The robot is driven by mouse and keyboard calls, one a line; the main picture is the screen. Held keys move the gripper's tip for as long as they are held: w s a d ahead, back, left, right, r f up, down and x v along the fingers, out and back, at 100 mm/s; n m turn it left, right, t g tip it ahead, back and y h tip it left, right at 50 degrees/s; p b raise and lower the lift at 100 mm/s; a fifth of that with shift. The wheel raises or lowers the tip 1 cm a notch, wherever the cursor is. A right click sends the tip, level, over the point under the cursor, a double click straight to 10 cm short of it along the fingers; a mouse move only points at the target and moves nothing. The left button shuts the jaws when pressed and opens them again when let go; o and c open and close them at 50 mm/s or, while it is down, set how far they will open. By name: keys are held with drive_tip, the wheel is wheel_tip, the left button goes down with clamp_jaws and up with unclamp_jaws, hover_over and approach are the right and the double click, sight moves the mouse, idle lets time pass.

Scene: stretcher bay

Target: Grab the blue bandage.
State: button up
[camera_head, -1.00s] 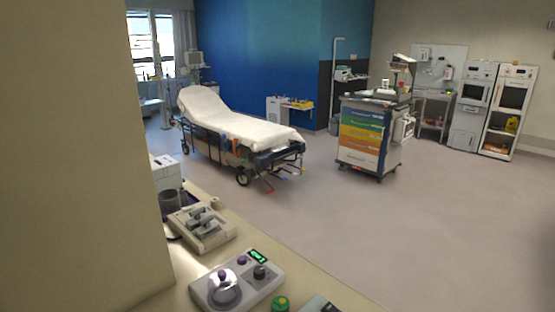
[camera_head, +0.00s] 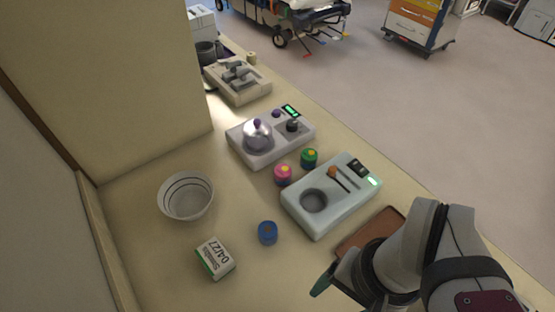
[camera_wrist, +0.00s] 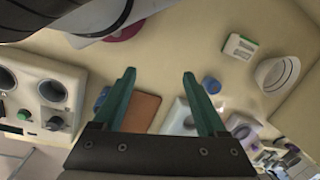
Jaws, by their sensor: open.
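The blue bandage (camera_head: 267,233) is a small blue roll standing on the beige counter, in front of the pale device and right of the small white-and-green box. In the wrist view a small blue roll (camera_wrist: 211,84), which matches it, shows just right of the right fingertip. My gripper (camera_wrist: 159,74) is open and empty, its two green fingers apart. In the head view a green finger of my gripper (camera_head: 322,283) shows at the lower right, to the right of the bandage and apart from it.
A white bowl (camera_head: 186,197) and the box (camera_head: 215,258) stand left of the bandage. Pink (camera_head: 283,174) and green (camera_head: 309,157) rolls stand behind it, beside the pale device (camera_head: 331,207). A brown tray (camera_head: 370,232) lies near my arm. Another blue item (camera_wrist: 102,98) shows beside the left finger.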

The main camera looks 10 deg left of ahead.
idle(0.3)
drive_tip(key=o, duration=0.3)
drive_tip(key=m+t+h, duration=0.7)
drive_tip(key=m+t, duration=0.6)
drive_tip(key=m, duration=2.2)
approach(265, 234)
drive_tip(key=shift+f, duration=0.3)
drive_tip(key=x, duration=1.1)
drive_tip(key=shift+w+r, duration=0.2)
drive_tip(key=shift+w, duration=0.05)
